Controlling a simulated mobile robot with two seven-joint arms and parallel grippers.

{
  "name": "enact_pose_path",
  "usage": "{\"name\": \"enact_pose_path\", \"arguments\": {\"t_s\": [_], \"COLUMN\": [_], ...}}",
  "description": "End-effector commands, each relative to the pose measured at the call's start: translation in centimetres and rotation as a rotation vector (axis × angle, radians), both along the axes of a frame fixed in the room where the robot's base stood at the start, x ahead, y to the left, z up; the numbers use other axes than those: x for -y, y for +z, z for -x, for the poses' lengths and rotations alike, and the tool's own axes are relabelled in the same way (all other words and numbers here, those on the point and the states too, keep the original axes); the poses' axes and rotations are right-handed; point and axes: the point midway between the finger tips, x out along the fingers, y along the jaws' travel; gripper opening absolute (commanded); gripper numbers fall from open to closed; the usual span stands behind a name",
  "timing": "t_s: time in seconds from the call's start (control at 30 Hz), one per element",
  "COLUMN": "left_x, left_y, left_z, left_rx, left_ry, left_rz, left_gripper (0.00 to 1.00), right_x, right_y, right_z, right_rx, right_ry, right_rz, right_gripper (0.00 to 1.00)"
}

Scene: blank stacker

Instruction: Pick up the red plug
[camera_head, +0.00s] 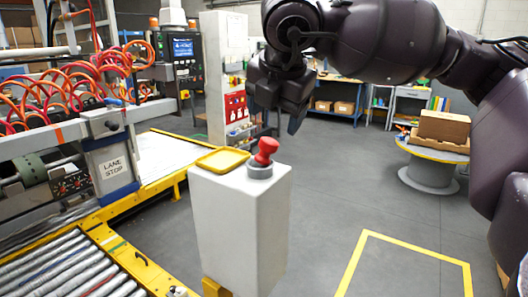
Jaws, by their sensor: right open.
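The red plug (267,149) stands in a grey round socket (259,169) on top of a white pedestal (240,225). It has a knob-like head and leans a little to the right. My right gripper (277,115) hangs above the plug, pointing down, open and apart from it. Nothing shows between its fingers. My left gripper is not in view.
A shallow yellow tray (223,160) lies beside the socket on the pedestal top. A roller conveyor (70,268) with yellow rails is at the left, near a "LANE STOP" box (112,168). A round table (432,151) with a cardboard box stands at the right. Open floor lies between.

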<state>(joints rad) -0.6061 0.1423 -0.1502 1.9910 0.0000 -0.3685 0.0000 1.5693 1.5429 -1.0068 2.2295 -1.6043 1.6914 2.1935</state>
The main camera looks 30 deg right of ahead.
Motion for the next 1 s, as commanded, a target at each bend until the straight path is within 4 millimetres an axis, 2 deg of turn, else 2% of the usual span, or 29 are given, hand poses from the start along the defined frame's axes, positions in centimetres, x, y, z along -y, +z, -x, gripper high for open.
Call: {"name": "enact_pose_path", "arguments": {"t_s": [0.1, 0.47, 0.73, 1.0], "left_x": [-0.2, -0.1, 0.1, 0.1], "left_y": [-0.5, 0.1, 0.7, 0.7], "left_z": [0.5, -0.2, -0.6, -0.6], "left_rx": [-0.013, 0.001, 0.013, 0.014], "left_ry": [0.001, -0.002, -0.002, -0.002], "left_rz": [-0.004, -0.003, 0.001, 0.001], "left_gripper": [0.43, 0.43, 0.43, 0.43], "right_x": [0.4, 0.9, 1.6, 1.8], "right_y": [-1.6, -3.7, -6.6, -7.3], "right_z": [-0.8, -2.0, -3.7, -4.0], "right_rx": [-0.003, -0.002, -0.003, -0.002], "right_ry": [-0.001, 0.001, 0.000, 0.001], "right_rz": [0.000, -0.001, -0.001, 0.000], "right_gripper": [0.72, 0.72, 0.72, 0.72]}}
